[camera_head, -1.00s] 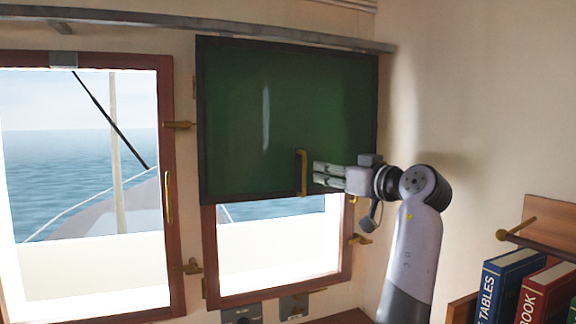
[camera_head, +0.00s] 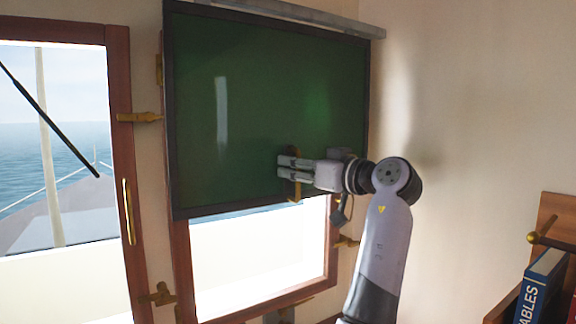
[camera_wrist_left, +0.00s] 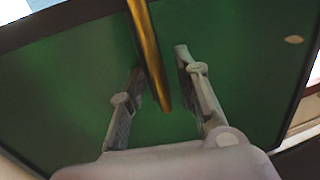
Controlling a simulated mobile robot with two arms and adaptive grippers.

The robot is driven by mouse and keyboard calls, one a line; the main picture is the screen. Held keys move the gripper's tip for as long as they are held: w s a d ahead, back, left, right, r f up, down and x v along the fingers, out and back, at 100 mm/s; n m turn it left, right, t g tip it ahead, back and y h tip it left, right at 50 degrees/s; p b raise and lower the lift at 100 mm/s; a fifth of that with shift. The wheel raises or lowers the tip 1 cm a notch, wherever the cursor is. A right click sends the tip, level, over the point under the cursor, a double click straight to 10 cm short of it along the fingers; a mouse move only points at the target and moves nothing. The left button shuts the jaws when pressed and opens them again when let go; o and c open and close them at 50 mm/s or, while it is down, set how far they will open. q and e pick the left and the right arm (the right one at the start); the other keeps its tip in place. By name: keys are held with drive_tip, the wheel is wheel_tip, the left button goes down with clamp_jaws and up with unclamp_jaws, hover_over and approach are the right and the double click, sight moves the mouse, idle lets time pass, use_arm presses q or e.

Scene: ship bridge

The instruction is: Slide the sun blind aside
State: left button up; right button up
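The sun blind (camera_head: 250,110) is a dark green panel with a black frame. It hangs below a grey rail and covers the upper part of the right window. Its brass handle (camera_head: 295,190) is near its lower right part. My left gripper (camera_head: 287,167) is at the handle, and its fingers overlap it in the head view. In the left wrist view the brass handle (camera_wrist_left: 150,50) runs between the two spread fingers of the left gripper (camera_wrist_left: 158,65), with gaps visible at both sides. The right gripper is not in view.
The grey rail (camera_head: 290,12) runs along the top. A left window (camera_head: 120,170) with a wooden frame and brass latches (camera_head: 138,117) is beside the blind. A shelf with a blue book (camera_head: 540,290) stands at the lower right. The wall right of the blind (camera_head: 450,120) is bare.

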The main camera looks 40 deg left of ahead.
use_arm(q)
drive_tip(key=shift+d+r, duration=0.1)
drive_tip(key=shift+d, duration=0.15)
drive_tip(key=shift+c, duration=0.4)
drive_tip(key=shift+a, duration=0.1)
clamp_jaws()
